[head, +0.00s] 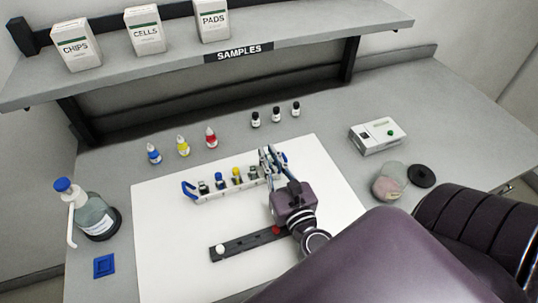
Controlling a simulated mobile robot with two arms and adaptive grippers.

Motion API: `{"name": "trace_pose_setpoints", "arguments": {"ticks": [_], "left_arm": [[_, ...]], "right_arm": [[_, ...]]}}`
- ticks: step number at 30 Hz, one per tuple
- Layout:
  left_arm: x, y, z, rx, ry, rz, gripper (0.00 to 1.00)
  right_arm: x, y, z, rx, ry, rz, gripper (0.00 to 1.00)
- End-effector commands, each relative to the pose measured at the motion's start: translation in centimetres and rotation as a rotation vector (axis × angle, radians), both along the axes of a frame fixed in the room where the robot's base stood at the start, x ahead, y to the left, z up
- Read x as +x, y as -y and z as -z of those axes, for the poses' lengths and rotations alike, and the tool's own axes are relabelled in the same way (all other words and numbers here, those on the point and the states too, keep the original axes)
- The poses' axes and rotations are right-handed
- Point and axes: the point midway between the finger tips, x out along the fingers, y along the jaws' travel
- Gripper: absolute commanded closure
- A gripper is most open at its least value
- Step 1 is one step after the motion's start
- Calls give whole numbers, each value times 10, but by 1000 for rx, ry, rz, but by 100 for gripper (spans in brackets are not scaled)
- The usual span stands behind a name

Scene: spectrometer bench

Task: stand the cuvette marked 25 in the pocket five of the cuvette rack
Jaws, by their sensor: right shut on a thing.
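The cuvette rack (211,197) is a pale strip with a blue end piece at its left, lying on the white mat (165,235). Several small cuvettes with dark, blue and yellow tops stand along it, including a blue-topped one (219,179) and a yellow-topped one (237,175). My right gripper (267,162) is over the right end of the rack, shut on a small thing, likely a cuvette. The fingers hide most of it. I cannot read any number, nor tell whether it sits in a pocket. My left gripper is not in view.
A dark bar (235,247) with a white knob and a red knob lies in front of the rack. Small dropper bottles (183,146) and black-capped vials (276,115) stand behind. A pump bottle (92,213) is left; a white device (378,137) is right.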

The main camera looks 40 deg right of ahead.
Motion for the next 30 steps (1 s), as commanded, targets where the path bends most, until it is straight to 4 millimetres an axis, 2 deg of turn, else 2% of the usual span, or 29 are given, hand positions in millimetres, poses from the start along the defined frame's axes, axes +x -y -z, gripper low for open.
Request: {"name": "trace_pose_setpoints", "arguments": {"ticks": [7, 20, 30], "left_arm": [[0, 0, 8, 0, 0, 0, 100], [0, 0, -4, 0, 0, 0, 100], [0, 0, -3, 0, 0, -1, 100]], "right_arm": [[0, 0, 9, 0, 0, 0, 100], [0, 0, -2, 1, -1, 0, 100], [0, 0, -2, 0, -1, 0, 100]]}}
